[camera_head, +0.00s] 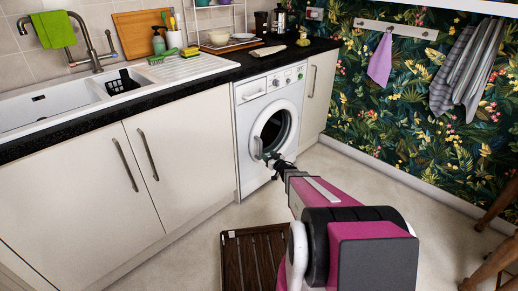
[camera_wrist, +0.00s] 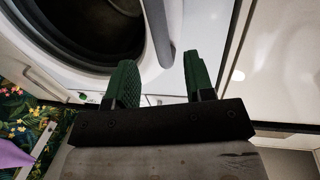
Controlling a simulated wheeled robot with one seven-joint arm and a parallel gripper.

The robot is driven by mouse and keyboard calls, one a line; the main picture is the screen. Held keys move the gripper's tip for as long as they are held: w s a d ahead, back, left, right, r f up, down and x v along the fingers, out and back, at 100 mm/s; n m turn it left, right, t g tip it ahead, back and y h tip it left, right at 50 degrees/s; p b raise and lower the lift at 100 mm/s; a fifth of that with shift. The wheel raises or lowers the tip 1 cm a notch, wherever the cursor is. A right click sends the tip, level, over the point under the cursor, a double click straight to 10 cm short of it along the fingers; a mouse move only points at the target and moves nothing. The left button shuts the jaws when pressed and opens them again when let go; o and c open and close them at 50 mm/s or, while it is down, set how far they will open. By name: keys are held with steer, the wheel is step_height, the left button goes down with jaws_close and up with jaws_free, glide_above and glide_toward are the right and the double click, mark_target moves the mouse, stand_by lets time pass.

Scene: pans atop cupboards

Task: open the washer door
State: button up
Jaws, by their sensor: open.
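The white washer (camera_head: 244,120) is built in under the counter, its front facing the room. Its round dark door (camera_head: 274,130) looks closed in the head view; the dark round window (camera_wrist: 85,25) fills the upper left of the wrist view. A grey bar-like handle (camera_head: 257,147) is at the door's left side; it also shows in the wrist view (camera_wrist: 169,30). My gripper (camera_wrist: 160,75) is open, with green-padded fingers. The handle lies just beyond and between the fingertips; I cannot tell whether they touch it. In the head view, my gripper (camera_head: 268,158) is at the door's lower left.
White cupboards (camera_head: 190,155) with bar handles stand left of the washer, and another cupboard (camera_head: 318,95) stands right of it. A dark slatted mat (camera_head: 232,262) lies on the floor. A wooden stool (camera_head: 495,262) is at the right edge. Open floor lies right of my arm.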

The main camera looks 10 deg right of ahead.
steer(key=x, duration=0.9)
steer(key=shift+w+a, duration=0.15)
steer(key=shift+w, duration=0.1)
jaws_close()
